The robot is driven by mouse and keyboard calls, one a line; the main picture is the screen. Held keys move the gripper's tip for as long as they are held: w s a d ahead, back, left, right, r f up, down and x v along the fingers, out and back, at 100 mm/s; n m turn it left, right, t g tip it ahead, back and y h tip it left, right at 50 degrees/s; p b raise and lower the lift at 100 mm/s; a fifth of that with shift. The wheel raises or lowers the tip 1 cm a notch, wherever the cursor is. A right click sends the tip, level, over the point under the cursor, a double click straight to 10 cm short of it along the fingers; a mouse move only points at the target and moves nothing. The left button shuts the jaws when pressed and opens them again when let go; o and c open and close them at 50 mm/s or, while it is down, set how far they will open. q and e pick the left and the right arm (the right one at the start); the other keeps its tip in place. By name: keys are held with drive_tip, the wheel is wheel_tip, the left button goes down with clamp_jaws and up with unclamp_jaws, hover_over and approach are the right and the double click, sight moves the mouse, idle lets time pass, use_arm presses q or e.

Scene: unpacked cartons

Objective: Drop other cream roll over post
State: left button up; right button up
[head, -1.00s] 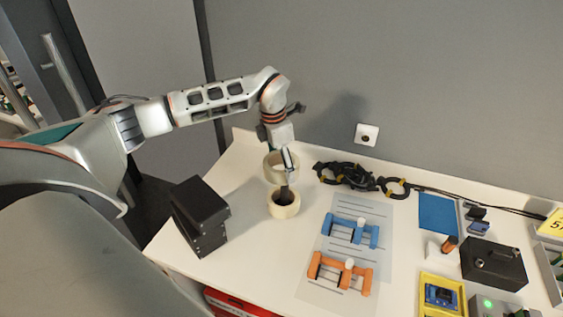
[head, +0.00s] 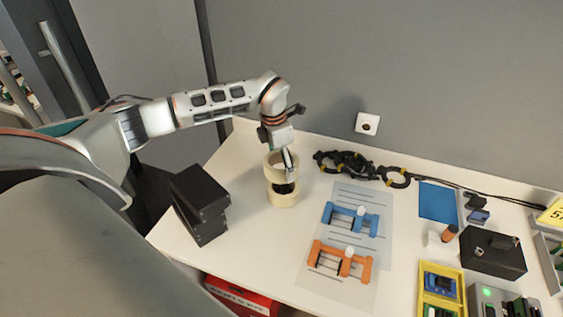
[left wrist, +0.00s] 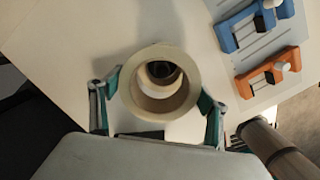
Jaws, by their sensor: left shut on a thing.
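My left gripper (head: 288,168) is shut on a cream roll (head: 274,173), held just above the table. In the left wrist view the held roll (left wrist: 131,92) sits between the two fingers. The other cream roll (head: 283,199) stands on the table directly below. A dark post (head: 284,188) shows between the two rolls, within the lower one. Through the held roll's hole, the wrist view shows the lower roll (left wrist: 147,98) and a dark spot, the post (left wrist: 162,70), slightly off centre. Whether the held roll touches the post is unclear. My right gripper is not in view.
A black angular block (head: 202,205) stands left of the rolls. A blue clamp (head: 350,219) and an orange clamp (head: 340,261) lie on a sheet to the right. Table between block and rolls is clear.

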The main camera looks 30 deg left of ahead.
use_arm(q)
drive_tip(key=shift+f+b, duration=0.7)
drive_tip(key=shift+f, duration=0.85)
drive_tip(key=o, duration=1.3)
drive_tip(key=shift+o, duration=0.8)
